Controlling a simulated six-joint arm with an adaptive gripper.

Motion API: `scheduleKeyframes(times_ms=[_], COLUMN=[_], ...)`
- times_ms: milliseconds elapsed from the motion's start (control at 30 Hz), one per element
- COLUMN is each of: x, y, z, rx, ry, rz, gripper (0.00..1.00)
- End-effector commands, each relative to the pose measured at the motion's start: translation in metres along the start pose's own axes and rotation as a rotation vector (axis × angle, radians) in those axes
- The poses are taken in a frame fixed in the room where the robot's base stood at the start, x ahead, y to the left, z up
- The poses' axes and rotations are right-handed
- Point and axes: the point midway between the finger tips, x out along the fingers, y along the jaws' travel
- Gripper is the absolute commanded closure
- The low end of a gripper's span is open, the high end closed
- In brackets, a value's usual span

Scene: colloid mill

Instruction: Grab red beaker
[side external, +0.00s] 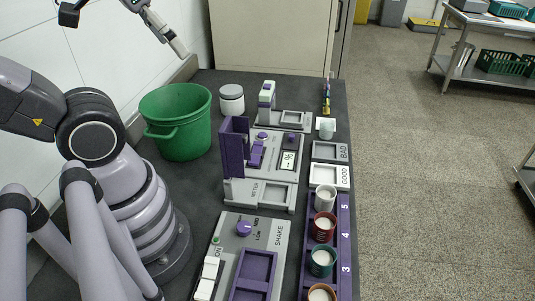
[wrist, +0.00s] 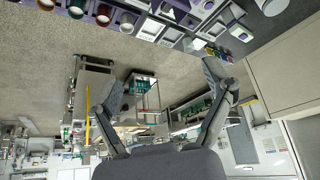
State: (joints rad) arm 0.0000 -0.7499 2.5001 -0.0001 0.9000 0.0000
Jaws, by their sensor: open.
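The red beaker (side external: 323,229) holds white contents and stands upright in the purple rack (side external: 345,238), beside the number 4, between a white beaker (side external: 325,198) and a teal beaker (side external: 321,262). The wrist view shows the red beaker (wrist: 104,15) at its top edge. My gripper (side external: 172,40) is high at the upper left, behind the green bucket and far from the red beaker. In the wrist view my gripper (wrist: 163,78) has its two fingers spread wide, with nothing between them.
A green bucket (side external: 178,125) and a white jar (side external: 231,99) stand at the back left. A meter unit (side external: 262,165) and a shake unit (side external: 245,260) stand left of the rack. GOOD (side external: 330,176) and BAD (side external: 330,151) trays lie behind it. A brown beaker (side external: 320,292) stands in front.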

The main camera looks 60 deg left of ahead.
Motion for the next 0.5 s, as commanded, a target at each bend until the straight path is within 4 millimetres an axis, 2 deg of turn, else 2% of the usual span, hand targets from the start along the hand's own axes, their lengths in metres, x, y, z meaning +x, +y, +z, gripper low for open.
scheduleKeyframes(times_ms=[167,267,367,500], x=[0.002,0.011,0.029,0.070], y=[0.003,0.020,0.054,0.114], z=[-0.002,-0.015,-0.040,-0.081], rx=[0.006,0.030,0.064,0.069], ry=[-0.002,-0.010,-0.016,-0.009], rz=[0.013,0.087,0.224,0.403], gripper=[0.19,0.19,0.19,0.19])
